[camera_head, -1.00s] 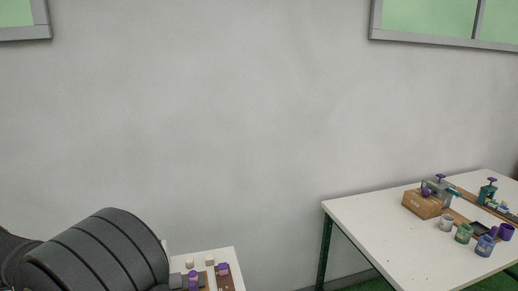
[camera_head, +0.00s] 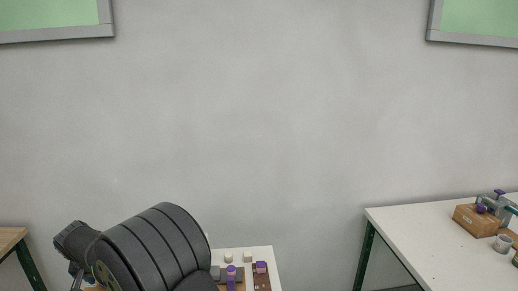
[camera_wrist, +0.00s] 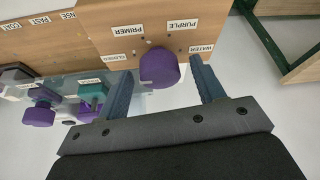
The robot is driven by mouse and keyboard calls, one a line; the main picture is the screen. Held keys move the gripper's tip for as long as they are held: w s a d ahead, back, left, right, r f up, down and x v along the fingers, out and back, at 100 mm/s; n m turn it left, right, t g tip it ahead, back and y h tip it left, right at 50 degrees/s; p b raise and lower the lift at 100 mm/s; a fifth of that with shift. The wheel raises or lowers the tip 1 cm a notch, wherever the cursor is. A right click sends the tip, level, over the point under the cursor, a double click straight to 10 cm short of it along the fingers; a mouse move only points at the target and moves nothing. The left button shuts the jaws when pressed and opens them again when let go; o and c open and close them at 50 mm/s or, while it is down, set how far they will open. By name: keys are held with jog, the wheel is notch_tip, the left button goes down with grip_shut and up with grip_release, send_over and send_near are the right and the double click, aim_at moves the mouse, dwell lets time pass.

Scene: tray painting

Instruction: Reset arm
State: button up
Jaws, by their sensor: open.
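My gripper (camera_wrist: 164,90) shows in the wrist view with its two blue-grey fingers spread wide apart. In the head view my dark arm (camera_head: 150,245) is at the lower left, and the fingers cannot be made out there.
Purple-topped items (camera_head: 231,270) stand on a white table (camera_head: 262,252) beside my arm. A wooden table (camera_head: 10,238) is at far left. Another purple knob (camera_wrist: 38,116) shows in the wrist view.

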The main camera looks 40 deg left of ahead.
jog(key=shift+w+n+g+y, duration=0.1)
jog(key=shift+n+g+y, duration=0.3)
jog(key=shift+n, duration=1.1)
